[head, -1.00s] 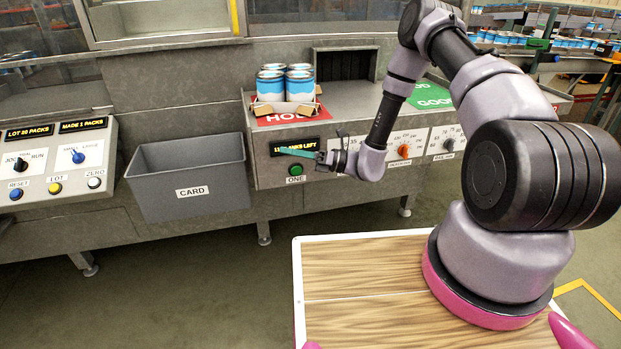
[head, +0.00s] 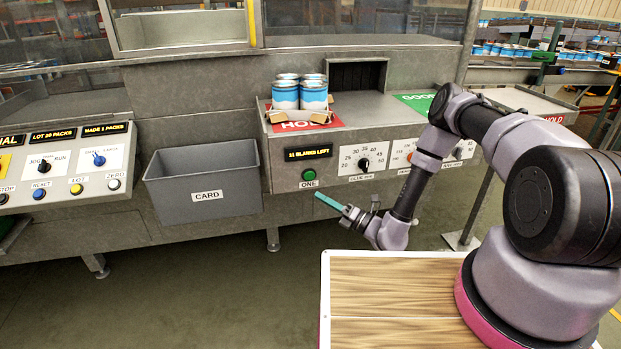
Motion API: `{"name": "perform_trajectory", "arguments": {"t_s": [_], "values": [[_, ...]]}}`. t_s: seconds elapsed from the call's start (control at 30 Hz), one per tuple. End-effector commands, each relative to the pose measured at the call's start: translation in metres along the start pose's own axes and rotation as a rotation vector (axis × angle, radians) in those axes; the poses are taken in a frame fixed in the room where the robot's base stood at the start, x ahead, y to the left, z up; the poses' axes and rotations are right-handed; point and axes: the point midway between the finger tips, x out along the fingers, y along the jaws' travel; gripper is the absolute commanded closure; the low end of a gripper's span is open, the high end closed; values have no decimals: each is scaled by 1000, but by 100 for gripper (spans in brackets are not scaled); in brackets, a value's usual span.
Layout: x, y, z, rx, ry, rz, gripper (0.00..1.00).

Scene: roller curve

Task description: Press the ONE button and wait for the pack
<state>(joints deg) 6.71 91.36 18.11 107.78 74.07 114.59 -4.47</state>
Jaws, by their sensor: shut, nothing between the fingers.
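The green ONE button (head: 309,174) sits on the machine's front panel, under a display (head: 308,153) reading 11 BLANKS LEFT. My gripper (head: 318,196) is shut and empty, with its teal fingertips just below and right of the button in the picture. I cannot tell whether it touches the panel; the button is uncovered.
A grey CARD bin (head: 205,170) hangs left of the button. Further left is a control panel (head: 75,165) with STOP, RESET, LOT and ZERO buttons; its display reads MADE 1 PACKS. Dials (head: 364,163) sit right of the button. A green GOOD area (head: 415,103) lies beyond the red one.

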Motion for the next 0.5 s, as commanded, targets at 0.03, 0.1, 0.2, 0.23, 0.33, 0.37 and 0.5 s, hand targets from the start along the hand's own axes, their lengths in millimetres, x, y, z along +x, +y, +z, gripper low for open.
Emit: {"name": "perform_trajectory", "arguments": {"t_s": [0.03, 0.1, 0.2, 0.23, 0.33, 0.37, 0.5], "values": [[2, -1, 1, -2, 1, 1, 100], [7, -4, 5, -3, 1, 1, 100], [16, -10, 11, -4, 2, 3, 100], [18, -12, 13, -4, 2, 3, 100], [29, -20, 20, -5, 2, 3, 100], [32, -22, 22, -4, 2, 3, 100], [45, -31, 32, -5, 1, 3, 100]]}}
